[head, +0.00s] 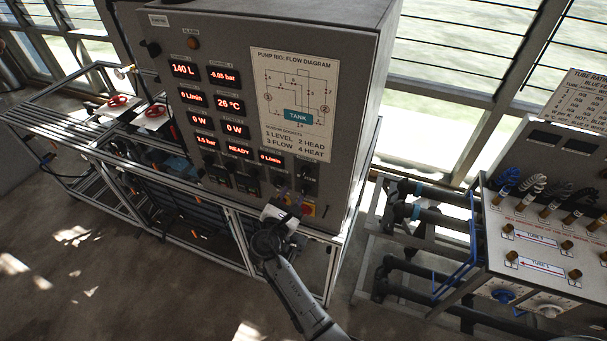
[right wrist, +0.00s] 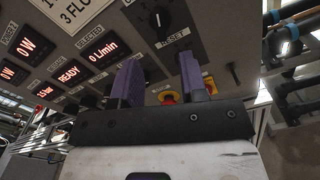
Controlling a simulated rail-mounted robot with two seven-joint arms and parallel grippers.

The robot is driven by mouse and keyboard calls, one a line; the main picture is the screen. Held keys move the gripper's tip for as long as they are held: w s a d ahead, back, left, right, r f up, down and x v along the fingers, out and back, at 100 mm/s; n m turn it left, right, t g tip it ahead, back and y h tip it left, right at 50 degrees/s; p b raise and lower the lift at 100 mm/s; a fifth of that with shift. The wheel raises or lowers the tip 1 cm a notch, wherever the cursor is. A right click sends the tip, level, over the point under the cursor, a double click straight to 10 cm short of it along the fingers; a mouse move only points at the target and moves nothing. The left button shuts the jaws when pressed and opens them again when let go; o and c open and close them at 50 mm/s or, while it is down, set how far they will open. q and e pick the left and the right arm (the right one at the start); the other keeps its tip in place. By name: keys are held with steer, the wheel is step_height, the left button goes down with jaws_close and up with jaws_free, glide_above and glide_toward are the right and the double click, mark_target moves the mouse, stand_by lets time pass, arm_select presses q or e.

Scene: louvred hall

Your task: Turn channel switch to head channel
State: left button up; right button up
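The grey control panel (head: 215,125) carries several black rotary switches along its lower part. I cannot read which one is the channel switch. One black rotary knob (right wrist: 157,18) with a white pointer mark shows in the right wrist view, above a label reading RESET. My right gripper (head: 286,197) is at the panel's lower right. In the right wrist view its two purple fingers (right wrist: 160,80) are apart with nothing held between them. The knob is beyond the fingertips, apart from them as far as I can see. My left gripper is not in view.
A red button on yellow (right wrist: 168,97) shows beyond the gap between the fingers. Red displays (head: 238,150) and a flow diagram (head: 294,103) listing LEVEL, HEAD, FLOW and HEAT are on the panel. A tube rig (head: 540,220) with dark pipes stands at right.

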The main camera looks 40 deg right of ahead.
mark_target(303, 176)
steer(key=b+x, duration=0.2)
steer(key=x, duration=0.5)
steer(key=shift+w+d+f, duration=0.1)
steer(key=shift+d+f, duration=0.05)
steer(key=shift+d, duration=0.05)
steer(key=shift+w+d, duration=0.1)
steer(key=shift+d, duration=0.05)
steer(key=shift+d, duration=0.15)
steer(key=shift+x, duration=0.75)
steer(key=shift+c, duration=0.3)
steer(key=c, duration=0.6)
jaws_close()
